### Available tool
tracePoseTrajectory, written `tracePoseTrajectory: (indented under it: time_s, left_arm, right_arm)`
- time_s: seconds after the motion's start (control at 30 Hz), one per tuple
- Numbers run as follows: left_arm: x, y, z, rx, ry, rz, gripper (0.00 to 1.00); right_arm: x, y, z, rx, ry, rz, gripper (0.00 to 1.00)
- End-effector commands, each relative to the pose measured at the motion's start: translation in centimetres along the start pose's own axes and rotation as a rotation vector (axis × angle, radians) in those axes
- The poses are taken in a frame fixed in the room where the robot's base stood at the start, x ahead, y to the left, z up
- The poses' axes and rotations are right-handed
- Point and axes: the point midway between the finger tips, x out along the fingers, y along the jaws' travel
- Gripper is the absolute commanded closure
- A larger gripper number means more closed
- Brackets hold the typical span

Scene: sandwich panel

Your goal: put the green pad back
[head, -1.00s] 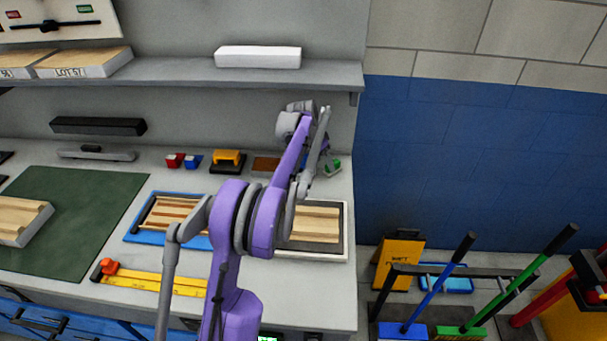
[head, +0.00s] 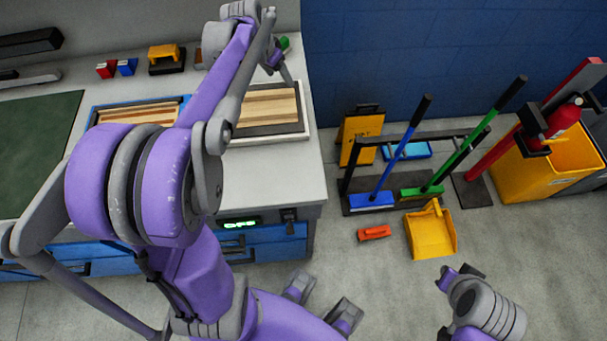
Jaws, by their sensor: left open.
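A small green pad (head: 284,43) is on the back right part of the white counter (head: 272,178), partly hidden by my left gripper. My left gripper (head: 280,62) is open beside it, at the far end of the purple left arm. I cannot tell whether the gripper touches the pad. A red pad (head: 106,69) and a blue pad (head: 127,66) stand side by side farther left at the back of the counter. Part of my right arm shows at the lower right, with what may be its gripper (head: 459,277); its jaw state is unclear.
A tray with striped wood (head: 268,104) lies in front of the left gripper. A yellow-handled block (head: 164,57) stands near the blue pad. A broom rack, yellow dustpan (head: 430,236) and red object (head: 373,233) are on the floor to the right.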

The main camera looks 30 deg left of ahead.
Motion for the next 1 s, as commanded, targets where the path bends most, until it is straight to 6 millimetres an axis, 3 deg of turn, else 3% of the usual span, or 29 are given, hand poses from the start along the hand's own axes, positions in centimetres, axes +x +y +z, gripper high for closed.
tracePoseTrajectory:
  time_s: [0.03,0.1,0.3,0.4,0.5,0.6,1.0]
  left_arm:
    - [-0.7,3.8,1.2,0.005,-0.002,0.001,0.29]
    - [-1.4,7.8,3.0,-0.002,0.000,-0.006,0.29]
    - [-2.5,17.0,10.2,-0.021,0.024,-0.020,0.29]
    - [-2.4,20.1,14.1,-0.031,0.045,-0.021,0.29]
    - [-1.9,21.9,17.2,-0.039,0.064,-0.020,0.29]
    - [-1.6,22.8,19.0,-0.046,0.076,-0.018,0.29]
    - [-1.4,23.2,19.9,-0.053,0.084,-0.019,0.29]
  right_arm:
    - [0.0,0.0,0.0,0.000,0.000,0.000,1.00]
    - [0.0,0.0,0.0,0.000,0.000,0.000,1.00]
    - [0.0,0.0,0.0,0.000,0.000,0.000,1.00]
    - [0.0,0.0,0.0,0.000,0.000,0.000,1.00]
    - [0.0,0.0,0.0,0.000,0.000,0.000,1.00]
    - [0.0,0.0,0.0,0.000,0.000,0.000,1.00]
    - [0.0,0.0,0.0,0.000,0.000,0.000,1.00]
